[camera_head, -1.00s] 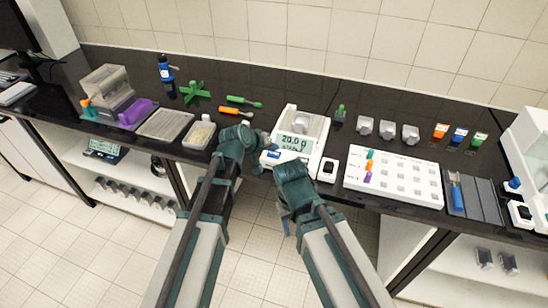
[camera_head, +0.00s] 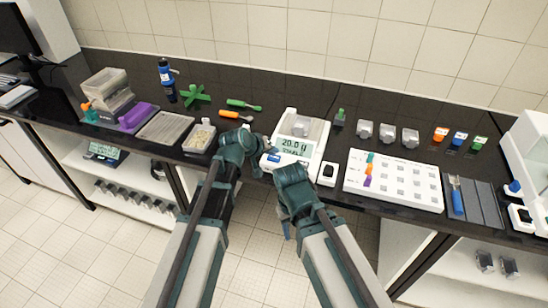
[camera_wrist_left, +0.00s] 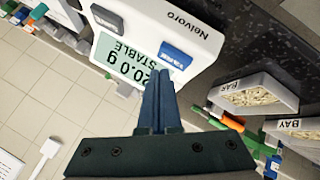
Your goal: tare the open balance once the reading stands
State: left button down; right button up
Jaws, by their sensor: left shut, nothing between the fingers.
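The open balance (camera_head: 318,150) is a white box at the middle of the bench's front edge. Its display (camera_wrist_left: 128,62) appears upside down in the left wrist view and reads 20.0 g with STABLE. A blue TARE key (camera_wrist_left: 175,56) sits beside the display. A grey metal block (camera_head: 297,128) appears to be on the pan. My left gripper (camera_wrist_left: 158,75) is shut and empty, its tips over the balance front close to the TARE key. I cannot tell whether they touch. My right gripper hangs low in front of the balance, its fingers mostly hidden by the arm.
A white tray of pale pieces (camera_head: 199,138) stands left of the balance. A small white device with a black top (camera_head: 328,172) and a white board with coloured pegs (camera_head: 394,182) stand to the right. Orange and green tools lie behind on the left.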

aim_at(273, 160)
pick_arm(q)
jog(key=shift+f, duration=0.1)
dwell(0.8)
jog(key=shift+f+b, duration=0.3)
jog(key=shift+b, duration=0.15)
jog(key=shift+f+b, duration=0.45)
dwell(0.5)
jog(key=shift+r, duration=0.15)
dwell(0.3)
jog(key=shift+r+p, duration=0.75)
jog(key=shift+p, duration=0.2)
notch_tip(273, 160, up, 5)
jog(key=p, duration=0.5)
